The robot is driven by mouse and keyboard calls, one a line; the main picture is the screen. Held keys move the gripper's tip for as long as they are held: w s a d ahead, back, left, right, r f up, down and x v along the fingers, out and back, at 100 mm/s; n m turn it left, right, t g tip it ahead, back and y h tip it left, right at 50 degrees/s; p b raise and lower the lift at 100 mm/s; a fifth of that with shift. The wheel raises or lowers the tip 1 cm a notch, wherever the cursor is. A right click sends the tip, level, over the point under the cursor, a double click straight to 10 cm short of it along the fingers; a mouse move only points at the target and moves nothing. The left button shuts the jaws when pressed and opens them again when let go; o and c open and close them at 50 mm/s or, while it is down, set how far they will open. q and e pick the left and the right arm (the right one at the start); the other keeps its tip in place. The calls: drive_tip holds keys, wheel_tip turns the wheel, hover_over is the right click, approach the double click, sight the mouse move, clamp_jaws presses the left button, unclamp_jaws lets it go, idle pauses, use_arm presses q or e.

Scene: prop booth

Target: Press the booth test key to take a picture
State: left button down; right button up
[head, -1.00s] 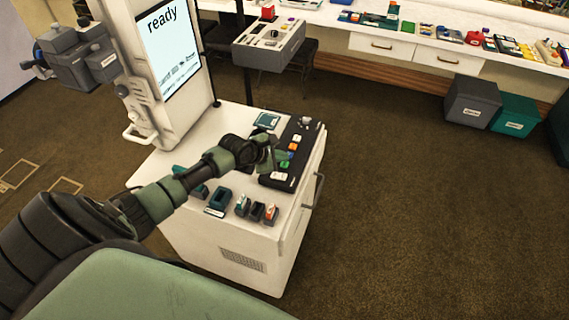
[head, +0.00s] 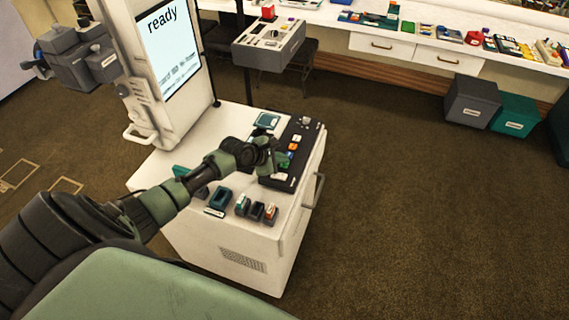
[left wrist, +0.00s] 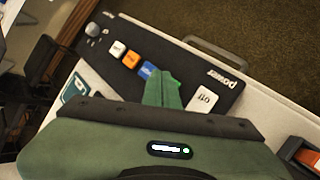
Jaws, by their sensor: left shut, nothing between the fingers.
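The black key panel (head: 311,135) lies on the white booth cabinet's top. The left wrist view shows the panel (left wrist: 215,66) with a grey knob, white, orange and blue keys, and a white key marked "off" (left wrist: 205,98). I cannot read a "test" label on any key. My left gripper (head: 277,165) is shut and empty over the near part of the panel. In the left wrist view its fingers (left wrist: 165,76) overlap the blue key (left wrist: 149,70) and hide the panel between it and "off". Contact cannot be told. The booth screen (head: 169,50) reads "ready". My right gripper is not in view.
Small teal and dark items, such as a teal block (head: 221,198), stand on the cabinet top (head: 190,155) left of the panel. A handle (head: 318,190) sticks out at the cabinet's right side. The carpet (head: 420,200) to the right is clear.

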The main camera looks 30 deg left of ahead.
sight(282, 165)
use_arm(q)
drive_tip(key=shift+f, duration=0.3)
idle(0.5)
drive_tip(key=shift+r, duration=0.1)
drive_tip(key=shift+r+p, duration=0.7)
drive_tip(key=shift+p, duration=0.35)
wheel_tip(282, 165, up, 5)
drive_tip(key=p, duration=0.6)
drive_tip(key=shift+r, duration=0.1)
idle(0.4)
